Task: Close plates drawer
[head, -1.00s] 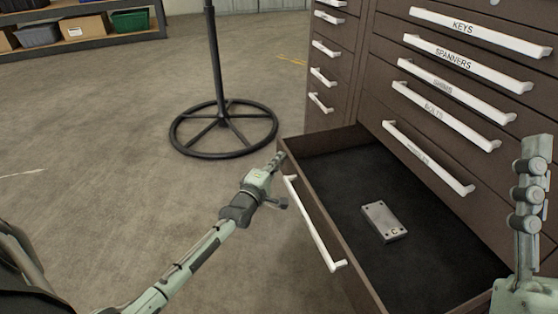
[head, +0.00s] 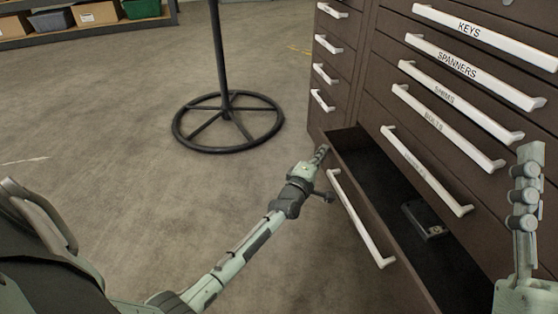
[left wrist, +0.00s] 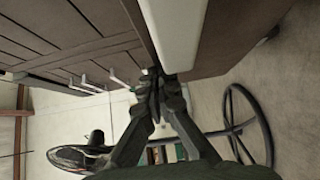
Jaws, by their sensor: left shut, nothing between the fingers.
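The open bottom drawer (head: 350,190) sticks out of the brown cabinet (head: 390,60), partly pushed in. Its white handle (head: 360,218) is on the front. In the left wrist view, the shut fingertips (left wrist: 158,75) are close against the drawer front beside the white handle (left wrist: 175,30). My right gripper (head: 527,160) is at the right edge, in front of the cabinet; its finger opening is unclear.
Closed drawers labelled keys, spanners, shims and bolts are above the open one. A black stand with a round base (head: 228,122) is on the floor beyond my left arm. A shelf with bins (head: 90,20) is at the back left. The floor on the left is clear.

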